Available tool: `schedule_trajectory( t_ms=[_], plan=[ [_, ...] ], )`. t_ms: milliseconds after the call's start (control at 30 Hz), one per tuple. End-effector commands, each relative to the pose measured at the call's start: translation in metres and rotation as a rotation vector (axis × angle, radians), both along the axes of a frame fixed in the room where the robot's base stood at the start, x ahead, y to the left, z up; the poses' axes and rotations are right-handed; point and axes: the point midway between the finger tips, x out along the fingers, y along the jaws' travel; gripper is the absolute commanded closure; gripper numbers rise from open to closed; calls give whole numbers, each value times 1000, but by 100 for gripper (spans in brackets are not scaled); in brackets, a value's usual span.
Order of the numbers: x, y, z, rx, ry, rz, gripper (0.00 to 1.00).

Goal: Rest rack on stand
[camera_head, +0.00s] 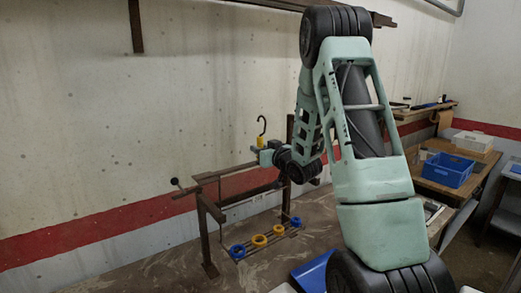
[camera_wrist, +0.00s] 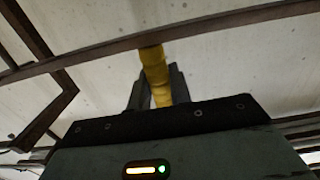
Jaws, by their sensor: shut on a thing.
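My gripper (camera_head: 267,156) is shut on a yellow handle with a dark hook (camera_head: 261,136), which stands upright with its hook on top. In the wrist view the yellow handle (camera_wrist: 154,65) is between the two dark fingers of my gripper (camera_wrist: 157,84). A brown bar (camera_wrist: 95,60) crosses at its far end; I cannot tell whether they touch. The brown metal stand (camera_head: 203,222) has posts and a rail beside my gripper. A low rack (camera_head: 268,243) of thin rods with blue and yellow rings is near its foot; whether it hangs or rests is unclear. My arm hides part of the stand.
A wall with a red stripe (camera_head: 120,222) is close behind the stand. A brown beam (camera_head: 137,25) hangs overhead. At the right, a wooden table (camera_head: 430,187) bears a blue crate (camera_head: 448,170). Brown floor (camera_head: 160,262) is clear at the front left.

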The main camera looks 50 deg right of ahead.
Motion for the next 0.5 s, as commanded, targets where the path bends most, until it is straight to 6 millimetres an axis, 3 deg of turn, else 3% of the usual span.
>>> schedule_trajectory(
  t_ms=[500],
  plan=[
    [0, 0, -11, -1, -2, -1, 100]
  ],
)
